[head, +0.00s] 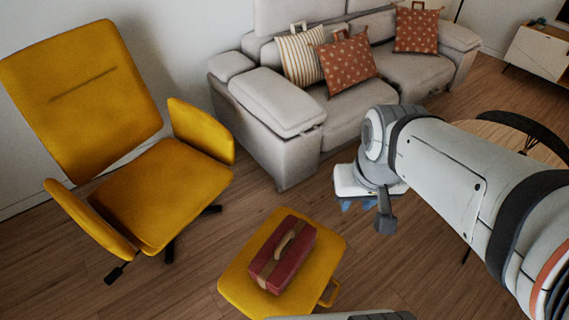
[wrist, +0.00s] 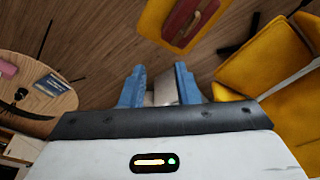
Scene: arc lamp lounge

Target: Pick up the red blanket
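The red blanket (head: 270,270) looks like a box-shaped dark red bundle with a tan band and a tan handle on top. It lies on a yellow footstool (head: 238,280) in the lower middle of the head view. In the wrist view the red blanket (wrist: 181,16) is at the top edge, partly cut off, on the yellow footstool (wrist: 150,18). My gripper (head: 357,204) is up and to the right of the footstool in the head view, apart from the blanket. In the wrist view its blue fingers (wrist: 160,88) are spread with a gap, holding nothing visible.
A yellow armchair (head: 160,190) stands left of the footstool. A grey sofa (head: 275,105) with several cushions is behind. A round wooden table (head: 525,145) is partly hidden behind my arm; the wrist view shows a book (wrist: 54,86) on it. Wooden floor lies between.

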